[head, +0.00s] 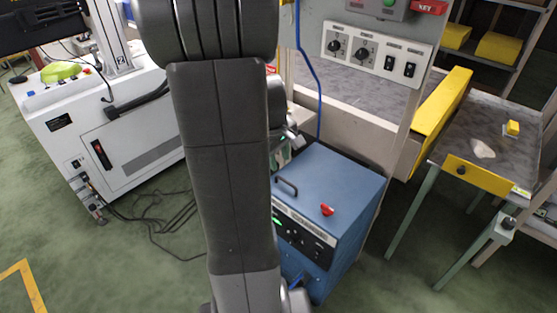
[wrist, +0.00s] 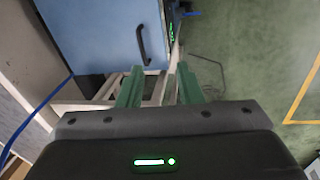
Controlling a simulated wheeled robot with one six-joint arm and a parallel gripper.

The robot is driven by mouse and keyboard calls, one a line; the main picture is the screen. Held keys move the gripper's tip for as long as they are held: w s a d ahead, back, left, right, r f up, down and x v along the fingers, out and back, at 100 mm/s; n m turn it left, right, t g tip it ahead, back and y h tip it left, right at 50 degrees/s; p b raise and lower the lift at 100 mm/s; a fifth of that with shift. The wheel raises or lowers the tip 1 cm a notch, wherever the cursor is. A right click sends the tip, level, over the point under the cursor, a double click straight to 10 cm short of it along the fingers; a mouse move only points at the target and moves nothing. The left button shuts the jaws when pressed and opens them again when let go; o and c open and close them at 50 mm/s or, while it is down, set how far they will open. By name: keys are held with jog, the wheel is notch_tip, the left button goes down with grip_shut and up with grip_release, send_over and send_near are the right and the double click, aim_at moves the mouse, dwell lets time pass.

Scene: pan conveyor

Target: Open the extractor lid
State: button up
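The extractor is a blue box (head: 335,185) standing on the floor right of my arm in the head view. Its flat blue lid (wrist: 90,30) looks shut. A black bar handle (head: 287,186) is on the lid near its left edge; the handle also shows in the wrist view (wrist: 143,46). My gripper (wrist: 158,74) is open and empty, its two green fingers apart. The fingers point toward the lid edge, with the handle ahead of them and a gap in between. In the head view my arm hides most of the gripper.
A red knob (head: 327,210) sits on the extractor top. A blue cable (head: 314,80) hangs from the grey control panel (head: 376,50) behind it. A white cabinet (head: 110,130) stands left, with black cables on the floor. Green floor is open in front.

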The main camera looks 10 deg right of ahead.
jog(key=shift+s+a+r+p, duration=0.15)
jog(key=shift+s+r, duration=0.1)
jog(key=shift+s, duration=0.4)
jog(key=shift+s+r+p, duration=0.15)
jog(key=shift+s+r, duration=0.1)
jog(key=shift+s, duration=0.4)
